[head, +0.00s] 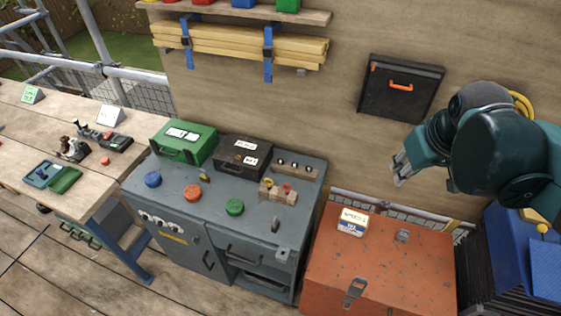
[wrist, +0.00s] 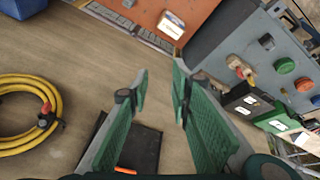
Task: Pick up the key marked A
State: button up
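No key with a readable A shows in either view. On the grey cabinet (head: 255,212) in the head view, a small yellow item (head: 204,177) stands near the back, and a small grey item (head: 276,224) lies near the front right edge. A wooden block (head: 278,192) there holds small yellow and red pieces. These are too small to identify as keys. My gripper (head: 398,170) is raised at the right, in front of the wooden wall and away from the cabinet top. In the wrist view my gripper (wrist: 159,75) has its green fingers apart with nothing between them.
The cabinet carries a green case (head: 185,142), a black box (head: 243,156), and blue (head: 152,180), orange (head: 192,192) and green (head: 234,207) round knobs. An orange chest (head: 385,265) with a small box (head: 353,222) stands right. A black case (head: 400,90) hangs on the wall.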

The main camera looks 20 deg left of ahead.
jog(key=w+a+f+n+g+p, duration=0.1)
jog(key=w+a+n+g, duration=0.1)
jog(key=w+a+n, duration=0.4)
jog(key=n+g+p, duration=0.2)
jog(key=n+g, duration=0.1)
jog(key=n, duration=0.3)
send_over(281, 163)
jog(key=shift+h, duration=0.4)
jog(key=shift+w+f, duration=0.15)
jog(key=shift+f, duration=5)
jog(key=shift+w+f, duration=0.1)
jog(key=shift+f, duration=5.05)
jog(key=shift+d, duration=0.1)
jog(key=shift+f, duration=1.3)
jog(key=shift+s+f, duration=0.1)
jog(key=shift+f, duration=2.5)
